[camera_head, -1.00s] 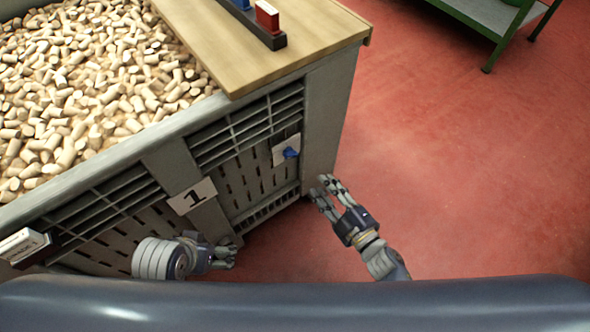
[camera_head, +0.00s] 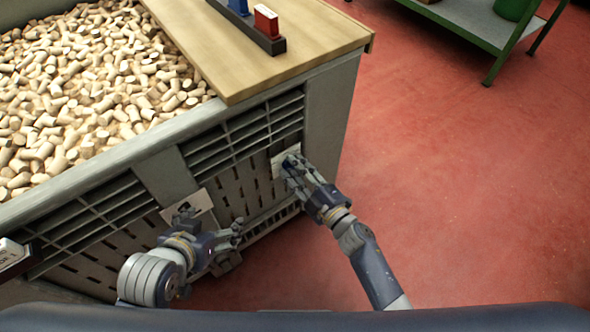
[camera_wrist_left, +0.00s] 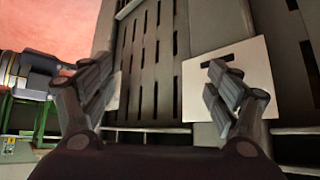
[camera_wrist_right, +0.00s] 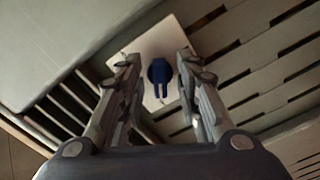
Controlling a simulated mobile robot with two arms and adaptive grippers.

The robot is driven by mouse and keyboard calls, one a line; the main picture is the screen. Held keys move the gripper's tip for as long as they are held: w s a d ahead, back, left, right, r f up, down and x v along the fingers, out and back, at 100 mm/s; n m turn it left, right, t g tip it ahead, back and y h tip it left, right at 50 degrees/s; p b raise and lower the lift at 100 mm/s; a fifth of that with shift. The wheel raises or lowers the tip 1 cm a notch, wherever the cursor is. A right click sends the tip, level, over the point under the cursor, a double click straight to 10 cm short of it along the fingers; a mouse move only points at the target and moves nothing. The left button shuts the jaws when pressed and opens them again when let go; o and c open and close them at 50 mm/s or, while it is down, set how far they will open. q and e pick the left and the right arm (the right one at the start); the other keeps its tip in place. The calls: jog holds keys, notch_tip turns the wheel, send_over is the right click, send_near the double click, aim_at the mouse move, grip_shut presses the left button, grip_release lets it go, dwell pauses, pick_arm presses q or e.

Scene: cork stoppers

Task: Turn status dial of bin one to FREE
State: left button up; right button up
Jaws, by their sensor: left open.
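The blue status dial (camera_wrist_right: 160,72) sits on a pale square plate (camera_wrist_right: 183,37) on the front of the grey slatted bin (camera_head: 332,112). In the right wrist view my right gripper (camera_wrist_right: 157,62) is open, with one finger on each side of the dial and gaps visible. I cannot tell how deep the fingertips reach. In the head view the right gripper (camera_head: 293,168) hides most of the dial. My left gripper (camera_head: 238,232) is open and empty in front of the bin, near the number plate (camera_head: 204,201), which it partly covers.
The bin is full of corks (camera_head: 90,85). A wooden board (camera_head: 290,58) on its top carries a holder with red and blue blocks (camera_head: 265,20). A green shelf (camera_head: 470,22) stands at the back right. The red floor (camera_head: 450,180) right of the bin is clear.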

jog(key=shift+w+a, duration=0.1)
jog(key=shift+w, duration=0.05)
jog(key=shift+c, duration=0.3)
grip_shut()
